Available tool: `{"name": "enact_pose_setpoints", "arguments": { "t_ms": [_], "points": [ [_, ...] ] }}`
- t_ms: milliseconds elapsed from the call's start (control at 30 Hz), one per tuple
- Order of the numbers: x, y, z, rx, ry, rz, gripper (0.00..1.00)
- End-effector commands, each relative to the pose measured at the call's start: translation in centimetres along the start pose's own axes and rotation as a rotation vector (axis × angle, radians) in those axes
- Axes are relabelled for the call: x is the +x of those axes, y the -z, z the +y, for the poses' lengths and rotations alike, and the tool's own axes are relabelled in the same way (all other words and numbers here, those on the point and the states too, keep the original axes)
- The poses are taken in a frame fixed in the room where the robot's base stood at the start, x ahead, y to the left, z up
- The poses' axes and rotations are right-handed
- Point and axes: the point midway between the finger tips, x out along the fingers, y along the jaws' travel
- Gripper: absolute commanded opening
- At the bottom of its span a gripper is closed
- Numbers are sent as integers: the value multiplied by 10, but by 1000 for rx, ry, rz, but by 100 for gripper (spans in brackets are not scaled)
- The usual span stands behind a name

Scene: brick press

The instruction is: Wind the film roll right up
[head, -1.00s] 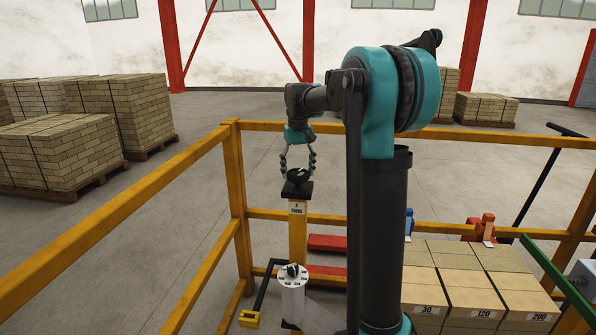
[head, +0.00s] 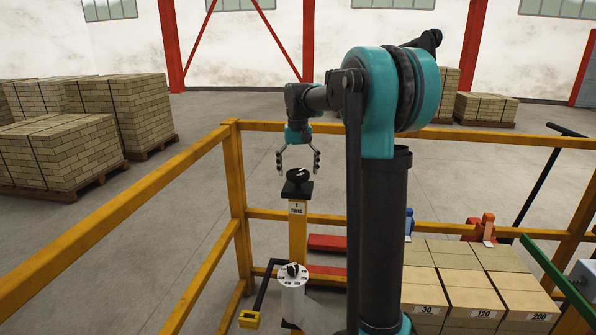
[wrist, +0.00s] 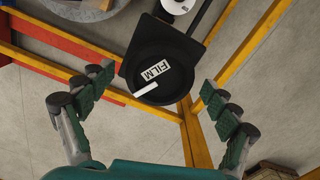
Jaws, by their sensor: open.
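A round black knob marked FILM (wrist: 158,73), with a white pointer line, sits on a black square plate on top of a yellow post (head: 298,235). The knob also shows in the head view (head: 297,175). The post bears a small label whose top character is too small to read. My gripper (head: 298,166) is open and empty just above the knob. In the wrist view its fingers (wrist: 157,92) stand wide apart on either side of the knob, clear of it.
Yellow rails (head: 240,180) run behind and left of the post. A black crank arm with a yellow end (head: 249,319) is beside the white roll. Brick pallets (head: 58,150) stand outside the rails.

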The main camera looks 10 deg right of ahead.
Motion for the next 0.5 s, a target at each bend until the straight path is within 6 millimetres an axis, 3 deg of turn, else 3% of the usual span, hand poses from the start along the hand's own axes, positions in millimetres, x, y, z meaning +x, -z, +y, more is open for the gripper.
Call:
{"name": "enact_pose_setpoints", "arguments": {
  "t_ms": [233, 500],
  "points": [
    [-16, 0, 0, 0, 0, 0, 89],
    [-69, 0, 0, 0, 0, 0, 89]
  ]
}}
